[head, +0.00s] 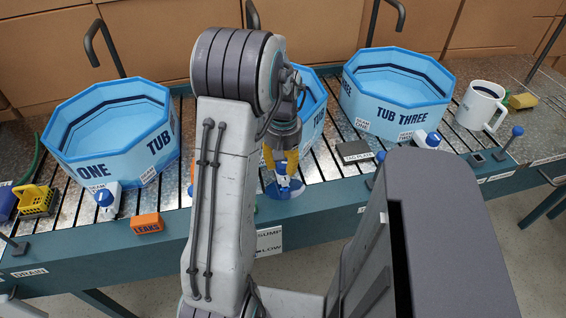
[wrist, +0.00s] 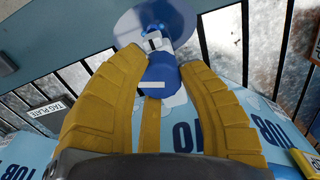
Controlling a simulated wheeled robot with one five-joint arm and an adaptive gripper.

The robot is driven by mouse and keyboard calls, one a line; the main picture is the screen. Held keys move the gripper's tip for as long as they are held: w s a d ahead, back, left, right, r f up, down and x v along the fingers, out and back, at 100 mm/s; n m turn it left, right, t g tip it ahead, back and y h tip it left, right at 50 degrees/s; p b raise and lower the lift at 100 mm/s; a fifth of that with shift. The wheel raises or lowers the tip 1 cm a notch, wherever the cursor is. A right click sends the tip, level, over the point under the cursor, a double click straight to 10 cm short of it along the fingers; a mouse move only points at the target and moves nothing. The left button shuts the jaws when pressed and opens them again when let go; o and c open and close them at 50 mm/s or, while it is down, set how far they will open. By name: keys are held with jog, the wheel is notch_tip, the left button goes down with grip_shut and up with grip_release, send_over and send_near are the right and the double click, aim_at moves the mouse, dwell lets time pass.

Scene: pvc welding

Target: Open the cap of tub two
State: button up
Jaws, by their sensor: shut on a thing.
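Tub two (head: 313,110) is a light blue tub in the middle of the slatted bench, mostly hidden behind my arm in the head view. Its light blue wall also shows in the wrist view (wrist: 265,133). The blue cap (wrist: 158,74) with a white bar mark sits at the tub's front, on a white outlet (wrist: 153,41). My gripper (head: 281,164) reaches down in front of tub two. Its yellow fingers (wrist: 160,82) are shut on the cap, one on each side. I cannot tell how far the cap is turned.
Tub one (head: 118,156) stands left, tub three (head: 372,112) right, each with a blue-capped outlet. A white mug (head: 477,113) stands far right. An orange LEAKS block (head: 147,223) and yellow basket (head: 37,201) are at the front left. A dark tag plate (head: 354,151) lies right of my gripper.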

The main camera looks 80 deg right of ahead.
aim_at(283, 163)
jog(key=n, duration=0.4)
jog(key=shift+a+f, duration=0.15)
jog(key=shift+n, duration=2.1)
jog(key=o, duration=1.2)
jog(key=shift+r, duration=0.25)
notch_tip(283, 163, up, 12)
jog(key=shift+f, duration=0.15)
